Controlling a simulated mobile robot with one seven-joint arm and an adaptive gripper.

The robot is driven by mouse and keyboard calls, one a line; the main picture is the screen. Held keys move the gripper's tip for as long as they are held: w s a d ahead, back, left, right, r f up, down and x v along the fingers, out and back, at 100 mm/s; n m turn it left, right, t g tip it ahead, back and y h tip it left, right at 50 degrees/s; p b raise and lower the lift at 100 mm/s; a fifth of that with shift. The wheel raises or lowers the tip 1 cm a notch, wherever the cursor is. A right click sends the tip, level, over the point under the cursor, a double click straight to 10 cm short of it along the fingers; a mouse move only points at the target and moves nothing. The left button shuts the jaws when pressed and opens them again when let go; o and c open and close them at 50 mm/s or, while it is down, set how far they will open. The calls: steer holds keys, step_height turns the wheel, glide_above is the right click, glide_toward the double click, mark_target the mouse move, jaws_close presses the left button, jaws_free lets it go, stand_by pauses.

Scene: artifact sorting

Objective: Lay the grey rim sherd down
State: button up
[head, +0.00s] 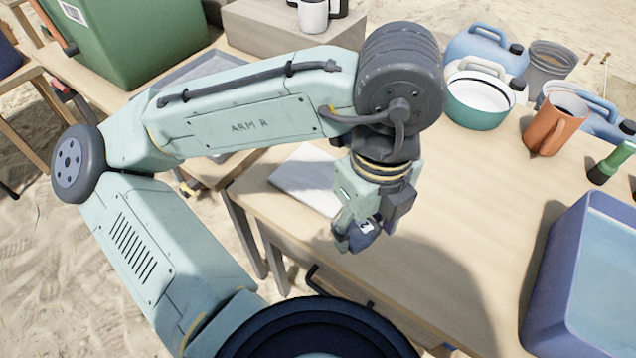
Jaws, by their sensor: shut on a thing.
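My gripper (370,228) points down over the wooden table (430,270), near its left front part. It is shut on a small dark grey piece with a white mark, which I take for the grey rim sherd (364,238). The fingers hide part of the sherd. A shadow lies on the table around it, and I cannot tell whether the sherd touches the wood. A pale grey sheet (300,182) lies flat on the table to the left of my gripper, partly behind my arm.
A blue bin (560,290) stands at the right. A teal bowl (478,110), an orange mug (556,125), a green torch (611,160) and blue jugs (484,45) stand at the back right. A green crate (130,40) is at top left. The table's middle is clear.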

steer(key=w+p, duration=0.1)
steer(key=p, duration=0.1)
steer(key=w+a+p, duration=0.1)
steer(key=shift+w+r, duration=0.3)
steer(key=shift+w, duration=0.05)
steer(key=shift+w+a+r+p, duration=0.1)
steer(key=shift+w+p, duration=0.25)
steer(key=shift+p, duration=0.6)
steer(key=w+p, duration=0.1)
steer(key=p, duration=0.4)
glide_above(320, 179)
step_height(320, 179, down, 2)
steer(key=shift+f, duration=1.95)
steer(key=shift+f, duration=0.15)
steer(key=o, duration=1.1)
steer(key=shift+o, duration=0.2)
